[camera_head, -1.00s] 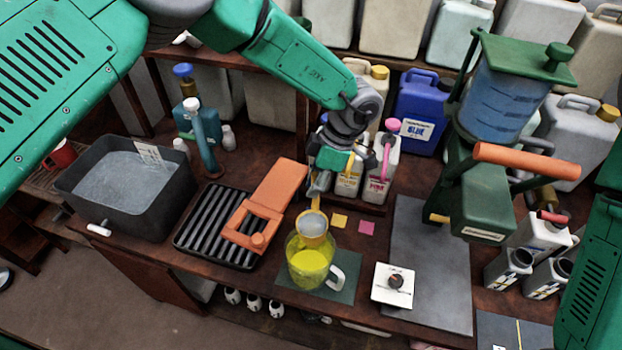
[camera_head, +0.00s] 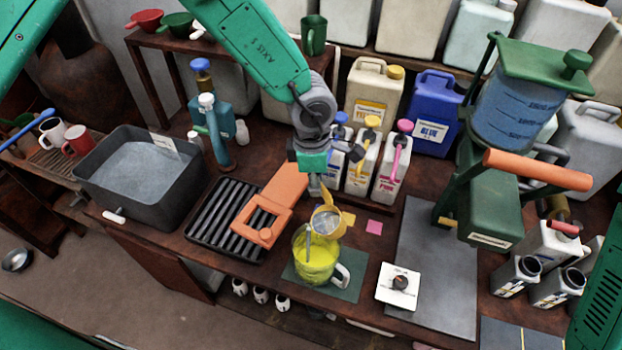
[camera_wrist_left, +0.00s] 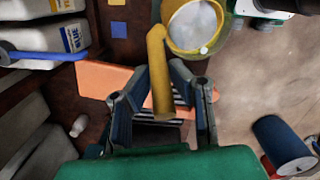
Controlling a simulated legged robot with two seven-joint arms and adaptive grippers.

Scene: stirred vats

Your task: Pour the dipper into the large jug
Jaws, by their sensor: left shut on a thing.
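My left gripper (camera_head: 317,186) is shut on the handle of the yellow dipper (camera_head: 340,220). The dipper is tilted above the large jug (camera_head: 301,271), its cup showing a grey inside. A thin grey streak runs from the cup's left side down into the jug and looks like pouring liquid. The jug is clear, holds yellow liquid, and stands upright on a dark green mat (camera_head: 345,293). In the left wrist view, the dipper's handle (camera_wrist_left: 158,70) runs between my fingers, and the grey-filled cup shows at the top. My right gripper is out of view.
An orange tool (camera_head: 270,200) lies on a black slatted rack (camera_head: 208,225) left of the jug. A grey vat (camera_head: 135,195) stands farther left. A white dial plate (camera_head: 398,287) and grey mat (camera_head: 440,270) lie right. Small bottles (camera_head: 392,165) stand behind.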

